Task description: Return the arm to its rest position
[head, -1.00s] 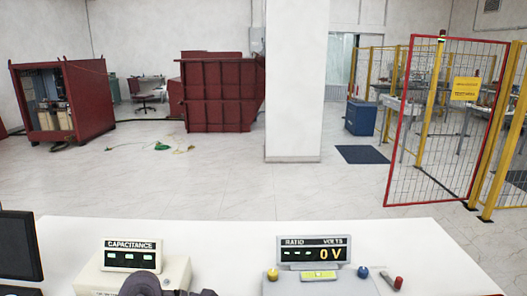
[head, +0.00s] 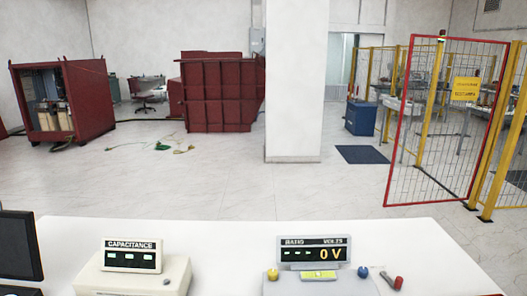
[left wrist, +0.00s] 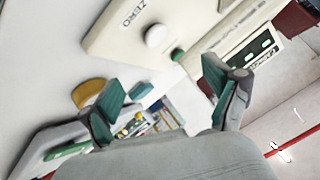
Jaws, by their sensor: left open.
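My left gripper (left wrist: 165,90) shows in the left wrist view with its two green-padded fingers spread wide and nothing between them. It is out of the head view. Past its fingers lies the capacitance meter (left wrist: 125,35), a cream box with a round white knob and the word ZERO. The same meter (head: 175,272) stands on the white table in the head view, its display reading CAPACITANCE. My right gripper shows in neither view.
The ratio meter (head: 318,284), reading 0 V, stands on the white table (head: 225,235) to the right. A dark monitor (head: 18,245) is at the left edge. Beyond are red cabinets (head: 215,95), a white pillar (head: 292,80) and a red-framed mesh gate (head: 445,120). The floor between is open.

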